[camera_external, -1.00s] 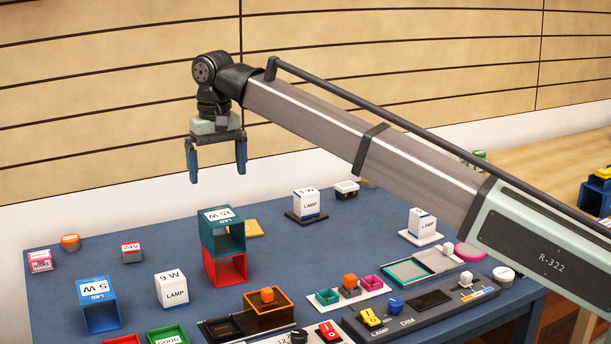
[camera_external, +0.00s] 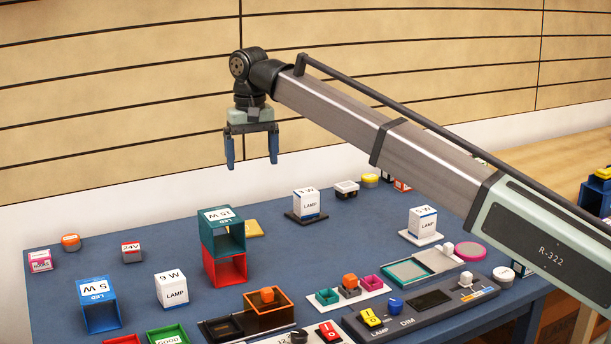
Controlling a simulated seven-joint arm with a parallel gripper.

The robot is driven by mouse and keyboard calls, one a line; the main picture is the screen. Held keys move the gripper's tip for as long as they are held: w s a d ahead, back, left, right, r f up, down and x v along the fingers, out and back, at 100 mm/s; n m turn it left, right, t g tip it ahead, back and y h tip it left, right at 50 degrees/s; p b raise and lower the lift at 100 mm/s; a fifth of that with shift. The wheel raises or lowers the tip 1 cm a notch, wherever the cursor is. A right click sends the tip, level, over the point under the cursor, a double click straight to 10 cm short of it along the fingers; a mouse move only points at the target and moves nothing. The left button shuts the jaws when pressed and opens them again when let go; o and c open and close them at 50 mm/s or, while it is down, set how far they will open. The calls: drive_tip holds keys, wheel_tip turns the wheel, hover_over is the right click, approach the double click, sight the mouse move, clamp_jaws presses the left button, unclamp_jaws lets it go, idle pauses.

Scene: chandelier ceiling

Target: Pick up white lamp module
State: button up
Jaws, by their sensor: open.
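My gripper (camera_external: 252,165) is open and empty, pointing down, high above the back part of the blue table. Several white lamp modules marked LAMP stand on the table. One white lamp module (camera_external: 306,206) is on a dark pad behind and right of the stacked boxes. Another white lamp module (camera_external: 422,224) is on a white pad farther right. A third white lamp module (camera_external: 172,290), marked 9 W, stands at the front left directly on the table. My gripper touches none of them. The frame does not settle which one the task names.
A teal LED box (camera_external: 222,247) stands on a red box (camera_external: 225,271). A blue LED box (camera_external: 100,309) is at the left. A dimmer panel (camera_external: 430,299) and an orange-brown tray (camera_external: 268,318) fill the front. Free table lies at the back left.

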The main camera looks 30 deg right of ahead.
drive_tip(key=w+d+f+m, duration=0.1)
drive_tip(key=w+d+f, duration=0.2)
drive_tip(key=d, duration=1)
drive_tip(key=w+d+f+m, duration=0.2)
drive_tip(key=d+f, duration=0.2)
drive_tip(key=d, duration=0.8)
drive_tip(key=w+d+f+m, duration=0.1)
drive_tip(key=w+d+f, duration=0.2)
drive_tip(key=d, duration=1)
drive_tip(key=n+t, duration=0.5)
drive_tip(key=n, duration=0.1)
approach(347, 184)
drive_tip(key=x, duration=1)
drive_tip(key=shift+s+a+f, duration=0.1)
drive_tip(key=shift+f, duration=0.05)
drive_tip(key=shift+c, duration=0.3)
drive_tip(key=c, duration=1)
